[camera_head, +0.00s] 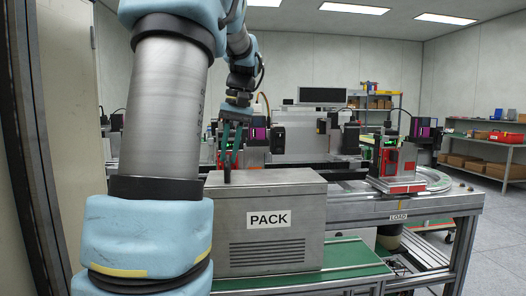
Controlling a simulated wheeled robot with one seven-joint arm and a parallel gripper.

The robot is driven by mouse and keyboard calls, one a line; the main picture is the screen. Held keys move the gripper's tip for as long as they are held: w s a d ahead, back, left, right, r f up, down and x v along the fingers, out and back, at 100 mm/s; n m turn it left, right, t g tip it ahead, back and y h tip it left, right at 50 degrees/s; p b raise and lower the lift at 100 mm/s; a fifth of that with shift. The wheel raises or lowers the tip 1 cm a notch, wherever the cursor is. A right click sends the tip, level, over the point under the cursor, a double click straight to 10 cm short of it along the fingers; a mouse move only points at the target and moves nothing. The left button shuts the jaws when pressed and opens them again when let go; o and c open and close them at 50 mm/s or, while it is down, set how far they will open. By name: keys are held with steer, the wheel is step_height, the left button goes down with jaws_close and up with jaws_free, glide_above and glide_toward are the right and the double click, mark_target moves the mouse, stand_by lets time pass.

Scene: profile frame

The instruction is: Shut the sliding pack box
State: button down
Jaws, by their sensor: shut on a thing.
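The pack box (307,240) is a grey metal box with a PACK label and vent slots on its front. It stands left of the picture's middle, and its top looks like a flat metal cover. A small dark upright handle (227,177) stands at the top's left part. My gripper (230,158) points down from above, its teal fingers shut on this handle. My arm hides the box's left side, so I cannot tell how far the cover is slid.
The box stands on a green belt (350,254). A bench marked LOAD (440,203) with a red and grey fixture (397,166) is behind and to the right. A wall or door edge (45,150) is close on the left. The floor at far right is clear.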

steer(key=s+a, duration=0.1)
steer(key=a, duration=0.6)
steer(key=shift+a, duration=0.15)
steer(key=c, duration=0.8)
jaws_free()
step_height(320, 180, up, 11)
steer(key=d, duration=0.2)
steer(key=shift+w+f, duration=0.15)
